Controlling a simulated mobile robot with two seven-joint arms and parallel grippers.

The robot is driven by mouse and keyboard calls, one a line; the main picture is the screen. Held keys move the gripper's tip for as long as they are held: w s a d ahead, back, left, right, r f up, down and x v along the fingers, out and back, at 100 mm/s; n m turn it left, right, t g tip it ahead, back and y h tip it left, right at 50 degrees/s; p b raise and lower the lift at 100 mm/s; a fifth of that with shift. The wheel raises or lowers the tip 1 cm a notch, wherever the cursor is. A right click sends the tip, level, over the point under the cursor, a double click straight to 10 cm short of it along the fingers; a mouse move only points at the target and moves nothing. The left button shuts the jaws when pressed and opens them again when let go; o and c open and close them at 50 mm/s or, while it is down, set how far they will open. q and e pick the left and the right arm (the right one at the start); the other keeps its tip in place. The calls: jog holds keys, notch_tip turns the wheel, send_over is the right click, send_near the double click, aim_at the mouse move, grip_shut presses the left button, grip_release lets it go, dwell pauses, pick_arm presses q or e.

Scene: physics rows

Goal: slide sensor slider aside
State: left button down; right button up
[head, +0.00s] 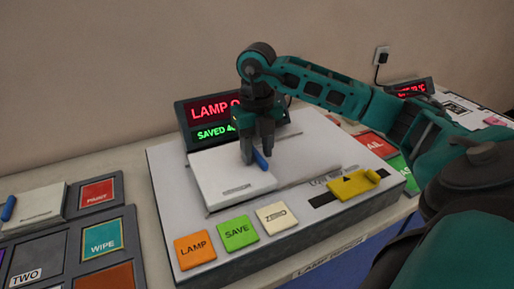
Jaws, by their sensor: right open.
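My right gripper (257,157) points down over the panel. It is open, with its fingers around the blue handle; I cannot tell whether they touch it. A yellow slider (352,186) sits in a dark slot at the bench's right front, apart from the gripper. I cannot read which part is marked as the sensor slider. My left gripper is not in view.
Orange LAMP (194,249), green SAVE (238,233) and cream ZERO (277,218) buttons line the bench's front. A display (213,118) with red and green text stands behind. Another panel with PAINT (97,195) and WIPE (102,239) buttons lies left.

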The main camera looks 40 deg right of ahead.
grip_shut()
dwell(0.6)
